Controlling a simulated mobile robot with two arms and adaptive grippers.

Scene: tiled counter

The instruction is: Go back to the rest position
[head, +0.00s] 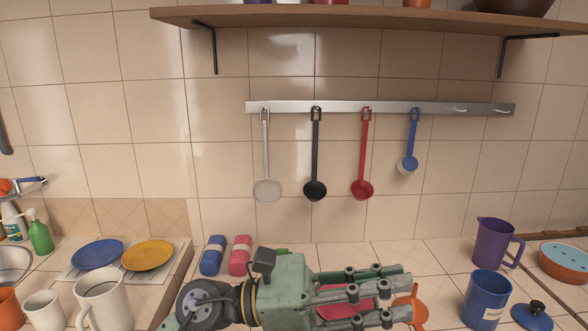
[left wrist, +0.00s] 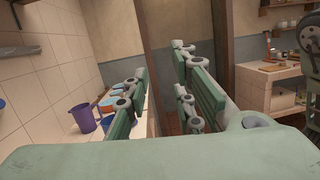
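My left gripper (head: 405,294) reaches in low across the middle of the head view, pointing right above the counter. Its green fingers also show in the left wrist view (left wrist: 165,95); they stand apart with nothing between them, so it is open and empty. Behind and below it lie a red item (head: 345,300) and an orange item (head: 416,306), both partly hidden by the fingers. My right gripper is not seen in either view.
A metal rail (head: 380,107) with several hanging ladles is on the tiled wall, under a wooden shelf (head: 370,20). White mugs (head: 103,300) and a plate rack (head: 70,273) are at the left.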

